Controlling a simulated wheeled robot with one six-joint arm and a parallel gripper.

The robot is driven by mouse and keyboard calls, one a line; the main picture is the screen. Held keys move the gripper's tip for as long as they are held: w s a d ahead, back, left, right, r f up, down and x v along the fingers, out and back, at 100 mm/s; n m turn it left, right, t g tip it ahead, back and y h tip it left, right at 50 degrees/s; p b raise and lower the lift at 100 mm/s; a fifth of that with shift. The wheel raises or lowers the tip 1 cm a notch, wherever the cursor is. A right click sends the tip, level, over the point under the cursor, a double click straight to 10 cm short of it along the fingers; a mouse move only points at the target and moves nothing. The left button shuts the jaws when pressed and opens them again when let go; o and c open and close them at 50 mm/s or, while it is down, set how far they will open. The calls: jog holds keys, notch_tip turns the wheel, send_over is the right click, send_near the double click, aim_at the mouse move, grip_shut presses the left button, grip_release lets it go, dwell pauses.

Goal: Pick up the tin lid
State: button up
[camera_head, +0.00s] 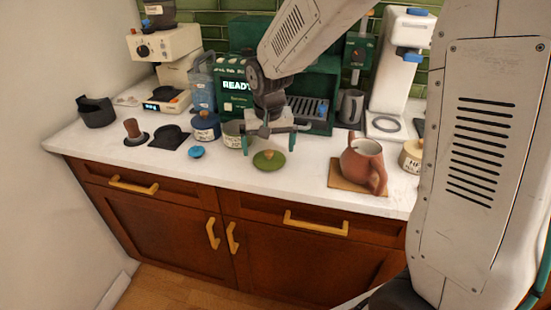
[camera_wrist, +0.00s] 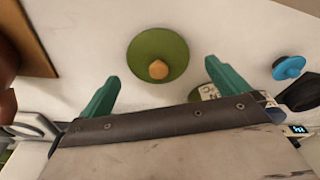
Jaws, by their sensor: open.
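A round green lid (camera_head: 269,160) with a small wooden knob lies flat on the white counter, near its front edge. It also shows in the wrist view, where the green lid (camera_wrist: 146,48) is whole and unobstructed. My gripper (camera_head: 268,145) is open and empty above and slightly behind it. In the wrist view the gripper's green fingers (camera_wrist: 162,72) are spread apart, with the lid just beyond the fingertips. A smaller blue lid-like piece (camera_head: 196,152) lies to the left; it also shows in the wrist view (camera_wrist: 288,67).
A cream tin (camera_head: 232,135) stands close behind my gripper, beside a blue tin (camera_head: 206,127). A terracotta jug (camera_head: 362,162) stands on a brown board (camera_head: 340,181) to the right. A green coffee machine (camera_head: 315,92) is behind. Counter between the green lid and the board is clear.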

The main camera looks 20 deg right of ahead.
aim_at(269, 157)
jog(key=shift+w+d+f, duration=0.1)
jog(key=shift+f, duration=0.6)
jog(key=shift+w+d+f, duration=0.1)
jog(key=shift+f, duration=0.6)
jog(key=c, duration=0.9)
jog(key=shift+o, duration=0.2)
jog(key=shift+r, duration=0.1)
